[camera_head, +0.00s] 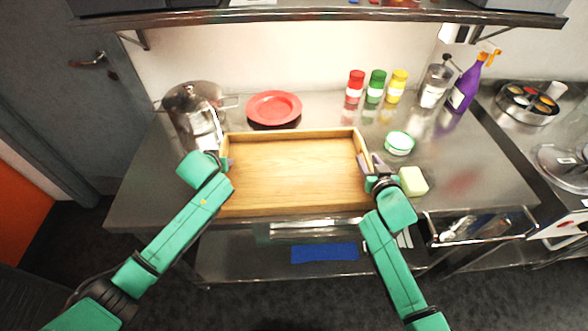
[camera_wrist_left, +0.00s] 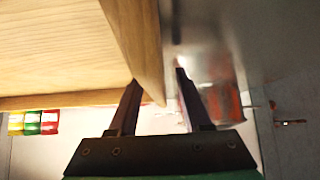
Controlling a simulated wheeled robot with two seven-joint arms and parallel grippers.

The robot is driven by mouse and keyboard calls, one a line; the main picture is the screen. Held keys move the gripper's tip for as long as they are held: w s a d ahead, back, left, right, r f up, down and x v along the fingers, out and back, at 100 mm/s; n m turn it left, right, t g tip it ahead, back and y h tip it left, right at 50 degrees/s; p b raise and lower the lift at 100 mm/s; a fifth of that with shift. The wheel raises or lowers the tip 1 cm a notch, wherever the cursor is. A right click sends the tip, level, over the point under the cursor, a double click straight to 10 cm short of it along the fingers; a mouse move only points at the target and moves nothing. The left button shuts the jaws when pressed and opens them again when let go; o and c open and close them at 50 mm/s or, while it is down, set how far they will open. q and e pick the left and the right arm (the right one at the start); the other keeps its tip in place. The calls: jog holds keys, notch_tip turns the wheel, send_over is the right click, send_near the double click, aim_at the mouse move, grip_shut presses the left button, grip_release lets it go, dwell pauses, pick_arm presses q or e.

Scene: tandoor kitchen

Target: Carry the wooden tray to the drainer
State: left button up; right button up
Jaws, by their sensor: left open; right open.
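The wooden tray (camera_head: 295,172) is a shallow, empty, light-brown box with low walls. It sits on the steel counter near the front edge. My left gripper (camera_head: 227,163) is open at the tray's left wall. In the left wrist view its fingers (camera_wrist_left: 157,85) stand on either side of the wooden wall (camera_wrist_left: 143,45), with a gap on the outer side. My right gripper (camera_head: 370,164) is open at the tray's right wall, one finger on the inner side; its exact contact is too small to tell. I cannot make out a drainer for certain.
A steel pot (camera_head: 194,112) and a red plate (camera_head: 273,108) stand behind the tray at left. A green-rimmed tub (camera_head: 399,142) and a pale green sponge (camera_head: 413,181) lie close by my right gripper. Shakers, a dispenser and a purple spray bottle (camera_head: 466,88) line the back. A shelf (camera_head: 300,15) overhangs.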

pick_arm(q)
jog(key=shift+w+f, duration=0.2)
jog(key=shift+w, duration=0.05)
pick_arm(e)
jog(key=shift+w+f, duration=0.1)
jog(key=shift+w, duration=0.2)
pick_arm(q)
jog(key=shift+s, duration=0.1)
pick_arm(e)
jog(key=shift+s, duration=0.1)
pick_arm(q)
jog(key=shift+s+r, duration=0.1)
pick_arm(e)
jog(key=shift+s, duration=0.1)
pick_arm(q)
grip_shut()
pick_arm(e)
grip_shut()
dwell(0.3)
